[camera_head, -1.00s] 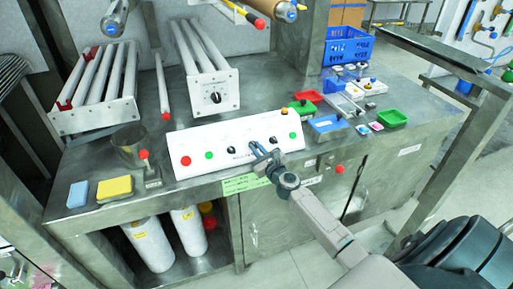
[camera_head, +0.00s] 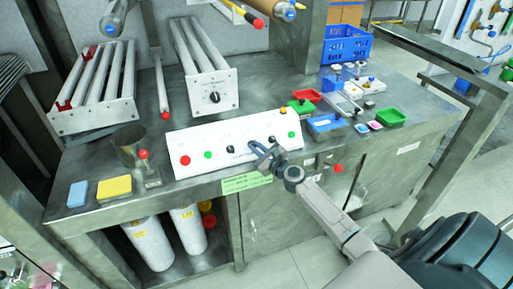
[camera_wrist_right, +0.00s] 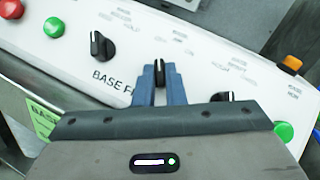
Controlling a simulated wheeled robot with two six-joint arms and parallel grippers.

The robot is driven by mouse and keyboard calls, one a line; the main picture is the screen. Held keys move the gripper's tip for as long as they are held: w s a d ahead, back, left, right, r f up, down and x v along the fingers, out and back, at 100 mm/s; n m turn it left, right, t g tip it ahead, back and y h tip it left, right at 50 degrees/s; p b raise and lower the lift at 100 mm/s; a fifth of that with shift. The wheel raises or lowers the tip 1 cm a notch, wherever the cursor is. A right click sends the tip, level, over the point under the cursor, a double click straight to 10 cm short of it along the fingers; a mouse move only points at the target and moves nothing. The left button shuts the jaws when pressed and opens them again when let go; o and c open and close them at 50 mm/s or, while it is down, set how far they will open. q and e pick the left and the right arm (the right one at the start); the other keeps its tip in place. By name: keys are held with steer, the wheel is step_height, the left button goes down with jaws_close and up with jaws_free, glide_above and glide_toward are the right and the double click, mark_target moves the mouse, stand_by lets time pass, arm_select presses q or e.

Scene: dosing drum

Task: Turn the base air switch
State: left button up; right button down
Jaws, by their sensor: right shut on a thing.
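A white control panel (camera_head: 216,137) stands on the steel bench, with black rotary knobs, red and green buttons and small labels. My right gripper (camera_head: 260,151) reaches it from the lower right. In the right wrist view, my right gripper (camera_wrist_right: 158,84) is shut on a black knob (camera_wrist_right: 158,70) in the middle of the row. The label above it is too blurred to read. A second knob (camera_wrist_right: 101,45) is left of it and a third (camera_wrist_right: 222,96) is right, partly hidden by the gripper. My left gripper is out of view.
A red button (camera_wrist_right: 11,8) and a green button (camera_wrist_right: 54,27) are on the panel's left, an orange button (camera_wrist_right: 290,64) on its right. Left on the bench are yellow (camera_head: 114,187) and blue (camera_head: 77,194) blocks; right are trays (camera_head: 391,117) and a blue crate (camera_head: 347,46).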

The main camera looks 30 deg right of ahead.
stand_by(0.8)
steer(key=c, duration=1.5)
jaws_free()
steer(key=s+d+b, duration=0.1)
steer(key=s+b, duration=0.1)
steer(key=s, duration=0.8)
steer(key=shift+s+b, duration=0.35)
steer(key=shift+s, duration=0.05)
